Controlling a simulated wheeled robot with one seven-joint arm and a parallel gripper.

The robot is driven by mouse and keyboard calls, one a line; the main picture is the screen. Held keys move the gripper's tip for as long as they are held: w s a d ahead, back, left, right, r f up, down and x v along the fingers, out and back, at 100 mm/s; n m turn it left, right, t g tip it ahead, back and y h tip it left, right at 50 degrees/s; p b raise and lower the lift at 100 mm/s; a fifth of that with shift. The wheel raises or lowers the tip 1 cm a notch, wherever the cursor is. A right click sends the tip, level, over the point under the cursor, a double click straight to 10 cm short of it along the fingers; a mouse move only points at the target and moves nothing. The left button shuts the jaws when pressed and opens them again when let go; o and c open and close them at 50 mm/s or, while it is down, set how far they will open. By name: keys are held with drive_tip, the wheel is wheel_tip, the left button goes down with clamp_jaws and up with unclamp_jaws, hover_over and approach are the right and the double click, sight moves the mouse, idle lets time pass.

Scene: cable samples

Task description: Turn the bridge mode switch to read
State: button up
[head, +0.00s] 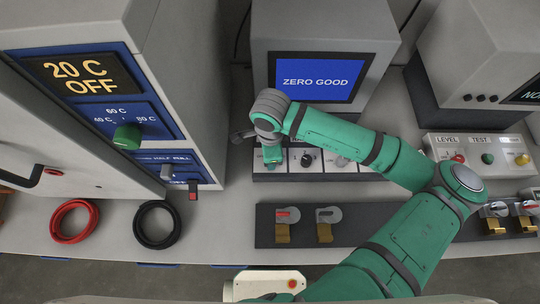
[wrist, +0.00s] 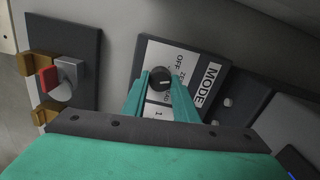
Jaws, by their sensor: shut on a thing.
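The mode switch is a round black knob (wrist: 160,79) on a white plate marked MODE (wrist: 208,84) in the wrist view. Small words run beside the knob; OFF is readable, and the rest are partly covered. A small pale mark shows on the knob, but I cannot tell which word it points to. My gripper (wrist: 161,90) has one teal finger on each side of the knob and is shut on it. In the head view my gripper (head: 271,156) is at the left end of the control row and hides the switch.
A screen (head: 316,78) above the row reads ZERO GOOD. Another black knob (head: 307,160) stands just right of my gripper. Red (head: 74,221) and black (head: 158,224) cable coils lie at the left.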

drive_tip(key=m, duration=0.5)
drive_tip(key=shift+w+m, duration=0.1)
drive_tip(key=shift+m, duration=0.2)
drive_tip(key=m, duration=0.2)
drive_tip(key=shift+m, duration=0.3)
drive_tip(key=m, duration=0.4)
drive_tip(key=shift+m, duration=1.9)
drive_tip(key=o, duration=1.1)
drive_tip(key=shift+c, duration=0.2)
wheel_tip(320, 180, up, 11)
